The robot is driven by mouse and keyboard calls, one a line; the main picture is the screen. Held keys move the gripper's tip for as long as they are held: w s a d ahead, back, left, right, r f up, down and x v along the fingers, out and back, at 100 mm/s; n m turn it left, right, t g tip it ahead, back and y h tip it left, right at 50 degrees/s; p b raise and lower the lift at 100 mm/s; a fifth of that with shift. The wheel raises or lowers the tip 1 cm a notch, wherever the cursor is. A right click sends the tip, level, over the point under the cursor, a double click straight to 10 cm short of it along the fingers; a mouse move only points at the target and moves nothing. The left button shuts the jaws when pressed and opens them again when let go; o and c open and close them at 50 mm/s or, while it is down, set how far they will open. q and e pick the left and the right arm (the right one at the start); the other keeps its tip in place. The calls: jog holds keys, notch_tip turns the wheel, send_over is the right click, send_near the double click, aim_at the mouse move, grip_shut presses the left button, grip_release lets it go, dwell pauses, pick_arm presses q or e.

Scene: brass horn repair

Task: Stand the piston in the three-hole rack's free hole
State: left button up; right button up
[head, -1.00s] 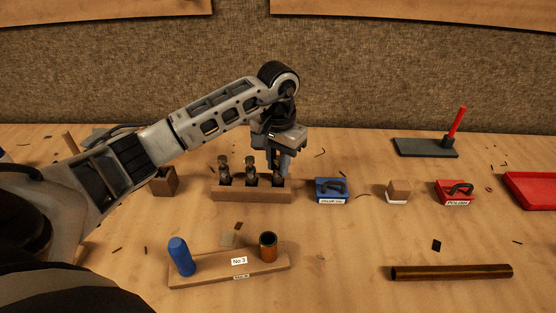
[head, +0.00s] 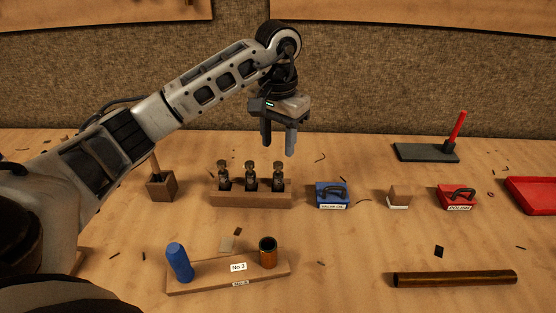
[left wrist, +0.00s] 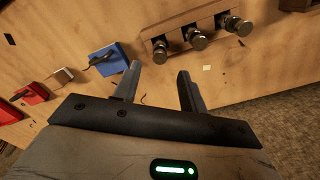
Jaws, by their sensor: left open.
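The three-hole rack (head: 250,200) is a wooden block on the bench, left of the middle in the head view. Three dark metal pistons stand upright in it; the right-hand piston (head: 278,176) fills the right hole. The rack also shows at the top of the left wrist view (left wrist: 190,27) with all three pistons in it. My left gripper (head: 278,150) is open and empty, above and behind the rack's right end, apart from the pistons. In the left wrist view its two fingers (left wrist: 158,82) are spread with nothing between them. My right gripper is not in view.
A blue labelled box (head: 332,198) stands right of the rack, then a small wooden block (head: 400,194) and a red POLISH box (head: 457,198). In front are a wooden stand (head: 215,280) with a blue peg and brass tube, and a long tube (head: 455,278).

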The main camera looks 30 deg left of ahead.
pick_arm(q)
jog(key=shift+r, duration=2.25)
